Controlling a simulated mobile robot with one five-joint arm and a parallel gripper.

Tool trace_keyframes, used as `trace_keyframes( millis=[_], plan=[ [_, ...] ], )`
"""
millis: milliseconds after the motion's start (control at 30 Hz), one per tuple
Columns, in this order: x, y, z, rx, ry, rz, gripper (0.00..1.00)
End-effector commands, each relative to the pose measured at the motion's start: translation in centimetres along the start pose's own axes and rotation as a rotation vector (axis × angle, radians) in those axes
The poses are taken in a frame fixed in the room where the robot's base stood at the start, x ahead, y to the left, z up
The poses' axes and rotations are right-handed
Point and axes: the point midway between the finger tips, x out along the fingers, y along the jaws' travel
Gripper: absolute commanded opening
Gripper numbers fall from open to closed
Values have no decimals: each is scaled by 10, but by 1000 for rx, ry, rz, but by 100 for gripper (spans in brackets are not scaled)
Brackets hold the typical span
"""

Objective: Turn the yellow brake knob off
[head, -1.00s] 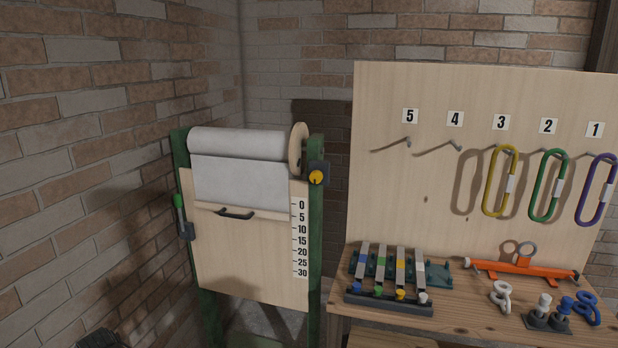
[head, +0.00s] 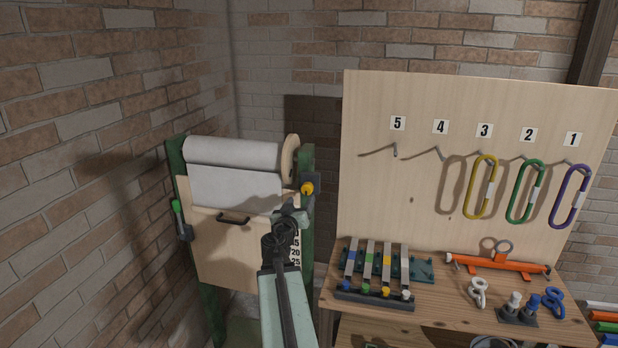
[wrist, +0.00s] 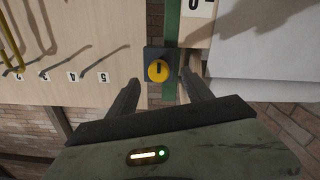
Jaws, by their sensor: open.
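The yellow brake knob (head: 307,188) sits on a dark mount on the right green post of the paper-roll stand, beside the roll's wooden end disc. In the wrist view the round knob (wrist: 158,71) has a dark mark on its face and sits on a dark square plate. My gripper (wrist: 160,82) is open and empty, its two fingers spread to either side of the knob in that view, with the knob apparently beyond the tips. In the head view my gripper (head: 296,214) is just below the knob and hides part of the scale. Contact cannot be told.
The white paper roll (head: 233,152) hangs left of the knob, with a black handle (head: 233,219) below. A pegboard (head: 420,100) with coloured loops stands to the right, behind a wooden bench (head: 440,300) holding a clamp rack and small fittings. Brick wall is at left.

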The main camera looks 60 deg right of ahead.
Motion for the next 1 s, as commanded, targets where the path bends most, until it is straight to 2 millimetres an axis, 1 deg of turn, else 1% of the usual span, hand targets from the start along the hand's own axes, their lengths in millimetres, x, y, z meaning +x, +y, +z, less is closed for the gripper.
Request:
trace_keyframes(
  millis=[33,67,167,267,367,600,700,967,1000],
  plan=[
    [2,6,-3,-1,9,-1,59],
    [3,6,-3,-2,12,-3,59],
    [4,6,-2,-2,14,-4,59],
    [10,5,-2,-2,13,-3,59],
    [23,5,-2,-2,12,-1,59],
    [68,5,-3,-2,11,-1,59],
    [80,5,-3,-2,11,-1,59],
    [82,6,-2,-2,11,-2,59],
    [82,6,-2,-2,11,-2,48]
  ],
)
